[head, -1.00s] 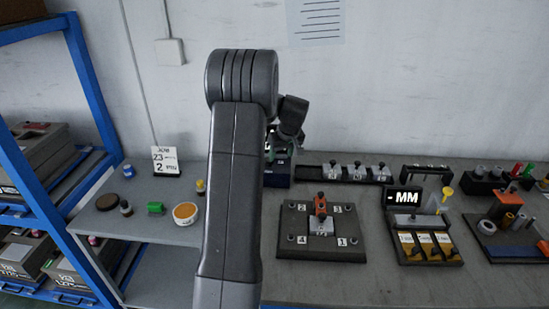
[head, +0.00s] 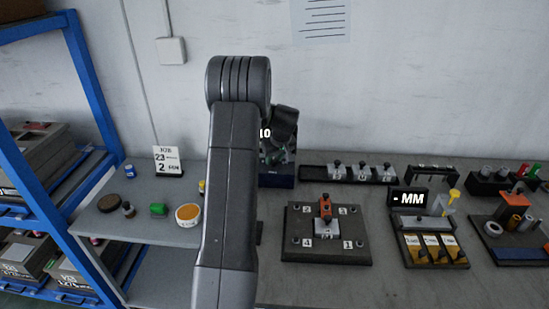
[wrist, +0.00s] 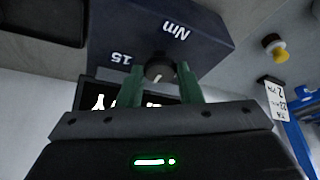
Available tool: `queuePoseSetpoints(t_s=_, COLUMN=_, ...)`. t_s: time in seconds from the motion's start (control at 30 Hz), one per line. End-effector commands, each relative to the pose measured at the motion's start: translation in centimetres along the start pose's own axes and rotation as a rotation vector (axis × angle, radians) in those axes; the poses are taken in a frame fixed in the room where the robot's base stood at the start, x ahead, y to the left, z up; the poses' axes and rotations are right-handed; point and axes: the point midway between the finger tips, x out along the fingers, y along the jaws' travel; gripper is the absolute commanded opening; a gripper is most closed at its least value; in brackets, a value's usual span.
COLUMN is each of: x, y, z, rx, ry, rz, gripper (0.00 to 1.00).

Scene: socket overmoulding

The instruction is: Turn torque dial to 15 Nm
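The torque unit is a dark blue box (wrist: 110,30) marked "Nm" and "15" in the wrist view. Its round dark dial (wrist: 159,69) has a pale mark. My gripper (wrist: 160,76) has its two green fingers on either side of the dial; whether they press on it is unclear. A black display (wrist: 92,93) with white characters is partly hidden behind the fingers. In the head view the box (head: 277,180) stands at the back of the bench, mostly hidden by my arm, and "10" shows above it.
A fixture plate (head: 300,256) with an orange clamp lies right of my arm. A job card (head: 167,160) and small pots stand left.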

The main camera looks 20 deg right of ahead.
Motion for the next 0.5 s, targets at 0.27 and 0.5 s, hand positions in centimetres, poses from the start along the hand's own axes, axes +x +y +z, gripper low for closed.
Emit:
queuePoseSetpoints(t_s=0.27, x=0.04, y=-0.06, z=0.02, rx=0.035, ry=0.000, rz=0.015, gripper=0.10)
queuePoseSetpoints(t_s=0.5, x=0.11, y=-0.21, z=0.02, rx=0.160, ry=0.001, rz=0.069, gripper=0.10)
